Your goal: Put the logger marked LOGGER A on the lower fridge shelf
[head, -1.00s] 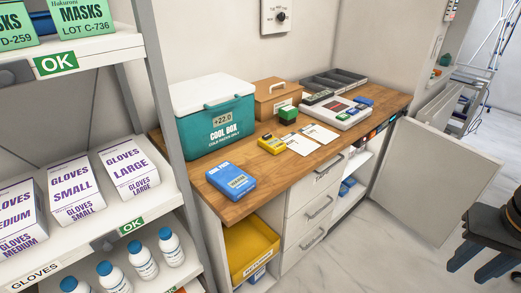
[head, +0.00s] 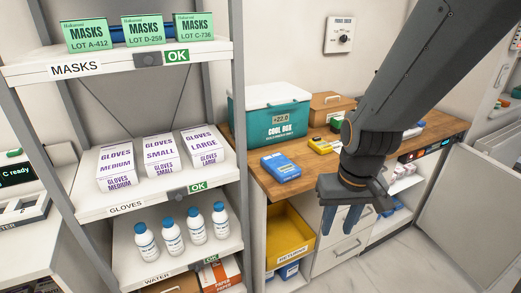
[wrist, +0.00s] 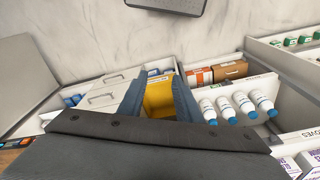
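No marking LOGGER A is legible. A blue boxy device (head: 281,167) with a pale label lies on the wooden counter's front left; a smaller yellow device (head: 320,145) lies further right. Either could be a logger; I cannot tell. An open compartment (head: 400,183) under the counter's right end, below a lit display (head: 432,148), looks like the fridge; small blue things show inside, partly hidden by my arm. My gripper (head: 340,219) is open and empty, pointing down in front of the drawers. In the wrist view, its fingers (wrist: 158,95) stand apart.
A teal cool box (head: 268,122) and brown box (head: 330,105) stand at the counter's back. A yellow bin (head: 287,237) sits below. A wide white door (head: 470,215) stands open at right. A rack with glove boxes (head: 158,158) and bottles (head: 171,237) stands left.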

